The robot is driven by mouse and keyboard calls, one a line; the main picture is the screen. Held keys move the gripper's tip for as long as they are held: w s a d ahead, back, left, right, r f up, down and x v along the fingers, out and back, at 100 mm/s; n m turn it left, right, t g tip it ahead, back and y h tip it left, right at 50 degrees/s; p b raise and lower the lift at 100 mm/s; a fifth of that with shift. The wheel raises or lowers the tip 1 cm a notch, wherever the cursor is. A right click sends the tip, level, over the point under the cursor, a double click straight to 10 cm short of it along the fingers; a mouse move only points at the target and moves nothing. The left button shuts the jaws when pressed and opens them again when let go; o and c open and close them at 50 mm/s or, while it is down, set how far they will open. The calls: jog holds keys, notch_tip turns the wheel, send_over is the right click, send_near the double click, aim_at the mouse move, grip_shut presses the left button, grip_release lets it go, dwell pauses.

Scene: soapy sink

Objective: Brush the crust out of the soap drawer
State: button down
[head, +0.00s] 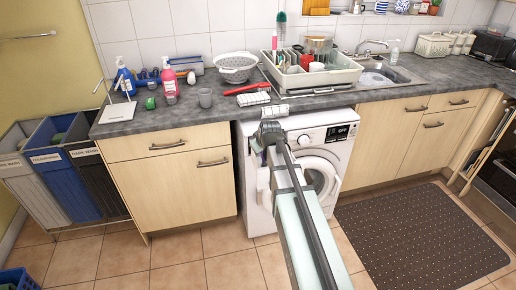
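The washing machine (330,165) stands under the counter, its round door ajar or bulging at the front. The usual place of a soap drawer, at its upper left, is mostly hidden behind my arm. A small white ribbed piece (253,98) lies on the counter, possibly a drawer insert; I see no crust. A red brush-like tool (247,88) lies just behind it. A green bottle brush (281,32) stands upright in the dish rack. My gripper (274,112) is at the counter's front edge, by another white ribbed piece; whether it holds that piece is unclear, and its fingers are hidden.
The dish rack (343,74) stands beside the sink (385,76). Laundry bins (62,185) are at left. A dark mat (422,235) covers the floor at right.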

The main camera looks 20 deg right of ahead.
jog(key=shift+d, duration=0.6)
jog(key=shift+a, duration=1.2)
jog(key=shift+d, duration=0.15)
jog(key=shift+d, duration=1.05)
jog(key=shift+a, duration=0.25)
jog(key=shift+a, duration=0.95)
jog(key=shift+d, duration=0.15)
